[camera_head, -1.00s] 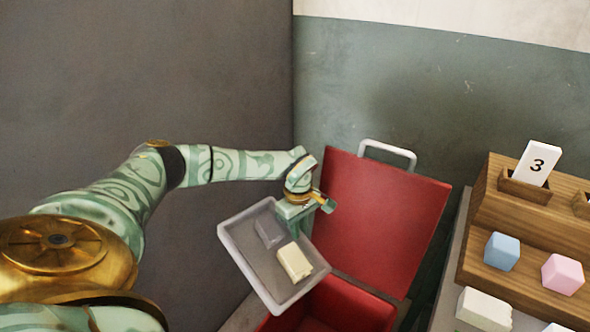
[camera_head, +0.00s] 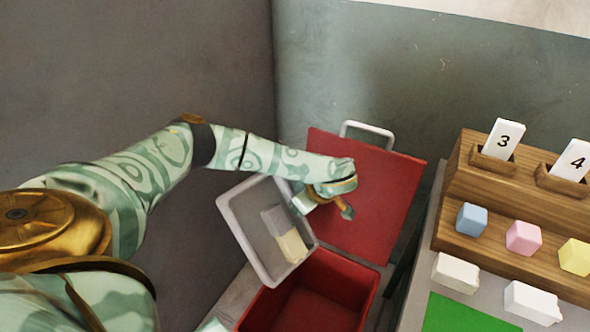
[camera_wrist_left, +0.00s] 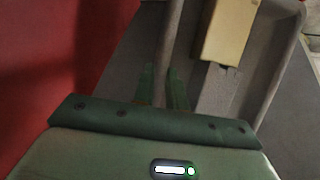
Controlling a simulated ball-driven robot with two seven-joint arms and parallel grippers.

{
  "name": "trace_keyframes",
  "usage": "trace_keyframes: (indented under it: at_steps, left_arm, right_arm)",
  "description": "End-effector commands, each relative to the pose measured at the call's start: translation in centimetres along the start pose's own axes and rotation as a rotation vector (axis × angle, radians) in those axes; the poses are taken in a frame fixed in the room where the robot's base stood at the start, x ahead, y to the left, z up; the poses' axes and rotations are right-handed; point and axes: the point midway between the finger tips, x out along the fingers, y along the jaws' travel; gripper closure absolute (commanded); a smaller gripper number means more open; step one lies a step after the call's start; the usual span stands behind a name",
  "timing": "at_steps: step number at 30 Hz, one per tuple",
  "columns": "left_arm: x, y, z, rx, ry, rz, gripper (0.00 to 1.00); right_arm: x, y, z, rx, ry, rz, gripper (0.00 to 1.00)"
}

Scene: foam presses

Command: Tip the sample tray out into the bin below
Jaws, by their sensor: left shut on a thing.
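A grey sample tray (camera_head: 240,236) hangs tilted at the upper left of the red bin (camera_head: 345,268), its low side toward the bin's opening. A grey block (camera_head: 276,219) and a cream block (camera_head: 292,246) lie in it, close together against the right wall. The cream block (camera_wrist_left: 228,28) also shows in the left wrist view, with the grey block below it. My left gripper (camera_head: 301,203) is shut on the tray's upper right rim; its fingers straddle the wall in the left wrist view (camera_wrist_left: 164,88). My right gripper is out of view.
The bin's red lid (camera_head: 370,195) stands open behind the tray, with a pale handle (camera_head: 366,130) on top. At right, a wooden stepped rack (camera_head: 470,165) holds number cards and coloured cubes. White blocks (camera_head: 456,272) and a green mat (camera_head: 462,316) lie before it.

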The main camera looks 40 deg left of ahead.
Motion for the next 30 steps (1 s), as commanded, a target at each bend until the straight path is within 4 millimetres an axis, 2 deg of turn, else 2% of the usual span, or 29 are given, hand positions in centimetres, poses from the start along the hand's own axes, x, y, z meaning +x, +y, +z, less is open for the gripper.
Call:
trace_keyframes:
  at_steps: [1, 10, 21, 30]
  left_arm:
    - [-0.8, 0.1, -0.1, 0.001, 0.021, 0.005, 1.00]
    - [-2.1, 0.2, 1.2, -0.002, 0.174, 0.009, 1.00]
    - [-3.0, 0.2, 3.7, -0.003, 0.372, 0.007, 1.00]
    - [-3.3, 0.1, 5.9, -0.001, 0.522, 0.005, 1.00]
  right_arm:
    - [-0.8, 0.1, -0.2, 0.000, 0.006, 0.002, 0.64]
    - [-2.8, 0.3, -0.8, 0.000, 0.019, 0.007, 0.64]
    - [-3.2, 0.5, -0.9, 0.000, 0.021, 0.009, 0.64]
    - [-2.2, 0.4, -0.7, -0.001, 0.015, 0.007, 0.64]
